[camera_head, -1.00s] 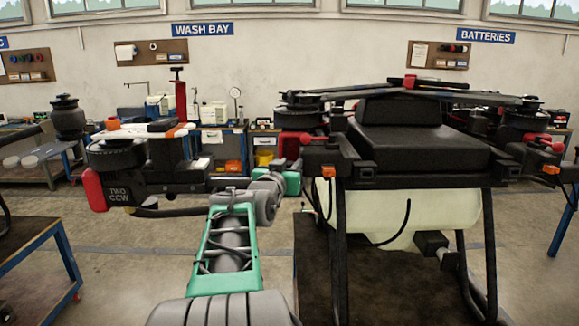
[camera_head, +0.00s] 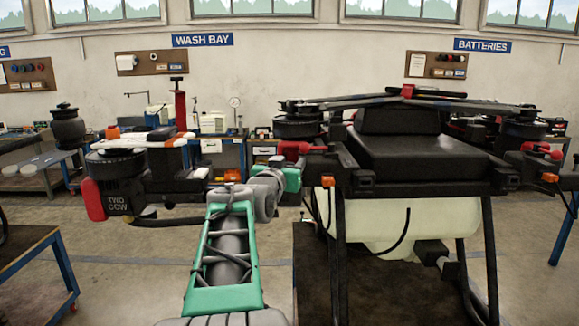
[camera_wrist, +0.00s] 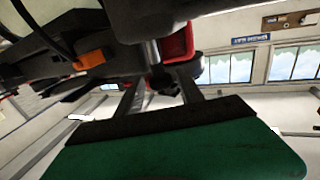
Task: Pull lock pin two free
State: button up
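The drone's folding arm marked TWO CCW (camera_head: 119,202) reaches left from the drone body (camera_head: 415,160) in the head view. A red part (camera_head: 300,148) sits at its root; I cannot tell whether it is lock pin two. My gripper, whose green housing (camera_head: 291,178) shows there, is under this joint, its fingertips hidden. In the wrist view my gripper (camera_wrist: 160,80) has two grey fingers standing apart. Beyond them are a silver upright cylinder (camera_wrist: 151,53) and a red block (camera_wrist: 178,45) under the drone's dark frame. I see nothing clearly clamped between the fingers.
An orange clip (camera_head: 328,181) and the white tank (camera_head: 385,228) are just right of my arm. The drone stands on a dark platform (camera_head: 330,275). A blue-legged table (camera_head: 30,247) is at the left.

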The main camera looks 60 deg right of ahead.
jog(key=shift+o, duration=0.2)
jog(key=shift+w+f, duration=0.1)
jog(key=shift+a, duration=0.15)
jog(key=s+a+b, duration=0.1)
jog(key=a+b, duration=0.1)
jog(key=a, duration=0.5)
jog(key=shift+s+a, duration=0.15)
jog(key=shift+a, duration=0.05)
